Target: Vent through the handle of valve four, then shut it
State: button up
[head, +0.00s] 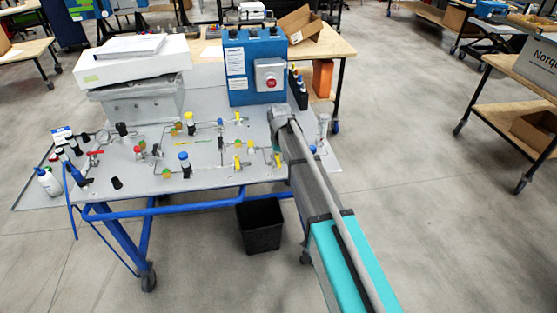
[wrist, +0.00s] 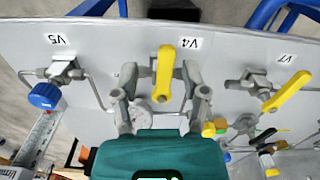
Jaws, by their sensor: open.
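Valve four, labelled V4 (wrist: 191,43), has a yellow lever handle (wrist: 166,75) in the upper middle of the wrist view. My gripper (wrist: 160,98) is open, with one grey finger on each side of the handle and a gap to both. I cannot tell how deep the fingers reach around it. In the head view my arm reaches the right side of the grey panel (head: 215,177). It hides part of the panel there, and I cannot make out which handle is valve four.
In the wrist view, V5 with a blue knob (wrist: 45,96) is on the left and V7 with a yellow handle (wrist: 288,92) on the right. Thin tubes join the valves. A blue box with a red button (head: 270,75) stands behind the panel. A black bin (head: 260,225) is below.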

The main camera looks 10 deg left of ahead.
jog(key=n, duration=0.2)
jog(key=w+d+n, duration=0.1)
jog(key=n, duration=0.1)
jog(key=shift+d+n, duration=0.2)
jog(key=shift+n, duration=0.2)
jog(key=n, duration=0.1)
jog(key=w+n, duration=0.1)
jog(key=n, duration=0.1)
jog(key=shift+d+n, duration=0.3)
jog(key=shift+d, duration=0.05)
jog(key=shift+w+r+n, duration=0.1)
jog(key=shift+r+n, duration=0.05)
jog(key=shift+n, duration=0.15)
notch_tip(320, 180, up, 14)
jog(key=f+p, duration=0.1)
jog(key=p, duration=1.3)
jog(key=s+d+f+m+b, duration=0.4)
jog(key=s+d+m, duration=0.1)
jog(key=s+d, duration=0.5)
jog(key=s+d+f+m+b, duration=0.5)
jog(key=s+d+m, duration=0.1)
jog(key=s+d, duration=0.5)
jog(key=shift+s+m+b, duration=0.15)
jog(key=shift+m+b, duration=0.15)
